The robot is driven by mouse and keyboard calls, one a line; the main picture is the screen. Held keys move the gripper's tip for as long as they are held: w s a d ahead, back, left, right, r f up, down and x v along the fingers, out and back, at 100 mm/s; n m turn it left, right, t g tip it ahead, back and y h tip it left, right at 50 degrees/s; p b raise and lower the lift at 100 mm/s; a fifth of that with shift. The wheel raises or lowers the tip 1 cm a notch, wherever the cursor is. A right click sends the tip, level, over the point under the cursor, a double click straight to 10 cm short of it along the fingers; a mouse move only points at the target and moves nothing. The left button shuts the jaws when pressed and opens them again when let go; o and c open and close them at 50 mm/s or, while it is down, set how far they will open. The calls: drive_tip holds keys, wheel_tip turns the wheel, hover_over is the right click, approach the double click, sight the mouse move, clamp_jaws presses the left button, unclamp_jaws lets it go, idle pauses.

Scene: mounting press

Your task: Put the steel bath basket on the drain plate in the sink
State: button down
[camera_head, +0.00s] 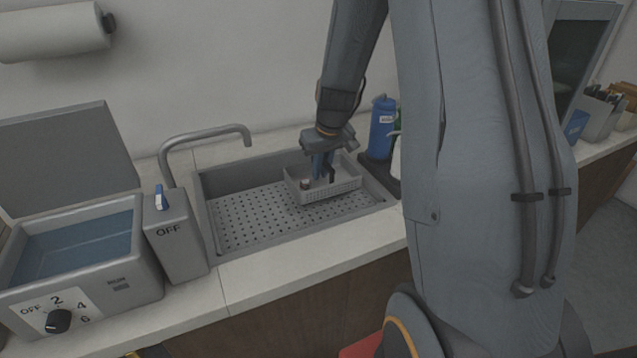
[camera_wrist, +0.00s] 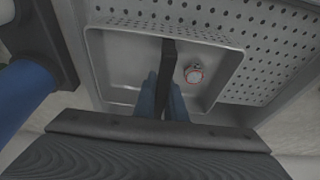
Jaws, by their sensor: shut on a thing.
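The steel bath basket (camera_head: 325,187) is a shallow grey tray with perforated sides, in the right part of the sink, at or just above the drain plate. My gripper (camera_head: 321,172) points down into it. In the wrist view, the blue fingers of my gripper (camera_wrist: 161,100) are shut on the dark handle bar (camera_wrist: 168,62) across the basket (camera_wrist: 118,60). A small round metal part with a reddish rim (camera_wrist: 194,73) lies inside the basket. The perforated drain plate (camera_head: 250,212) covers the sink floor. I cannot tell if the basket touches the plate.
A grey faucet (camera_head: 205,135) arches over the sink's back left. A box marked OFF (camera_head: 178,235) and a water bath (camera_head: 80,250) stand to the left. A blue bottle (camera_head: 381,128) stands right of the sink. The plate's left part is clear.

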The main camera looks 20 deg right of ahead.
sight(321, 181)
drive_tip(key=shift+f, duration=2.1)
drive_tip(key=c, duration=1.9)
unclamp_jaws()
drive_tip(key=shift+f, duration=0.1)
drive_tip(key=shift+o, duration=0.4)
drive_tip(key=shift+r, duration=0.55)
drive_tip(key=b+v, duration=0.1)
drive_tip(key=v, duration=0.9)
drive_tip(key=shift+s+r, duration=0.25)
drive_tip(key=shift+r, duration=0.1)
drive_tip(key=s+a+f+g, duration=0.1)
drive_tip(key=s+a, duration=0.3)
drive_tip(key=s, duration=0.2)
drive_tip(key=s+a+f, duration=0.2)
drive_tip(key=s+a, duration=0.2)
drive_tip(key=s, duration=0.3)
drive_tip(key=s+a+f+g, duration=0.1)
drive_tip(key=s+a, duration=0.3)
drive_tip(key=s, duration=0.2)
drive_tip(key=shift+s+a+f+g, duration=0.3)
drive_tip(key=shift+s, duration=0.05)
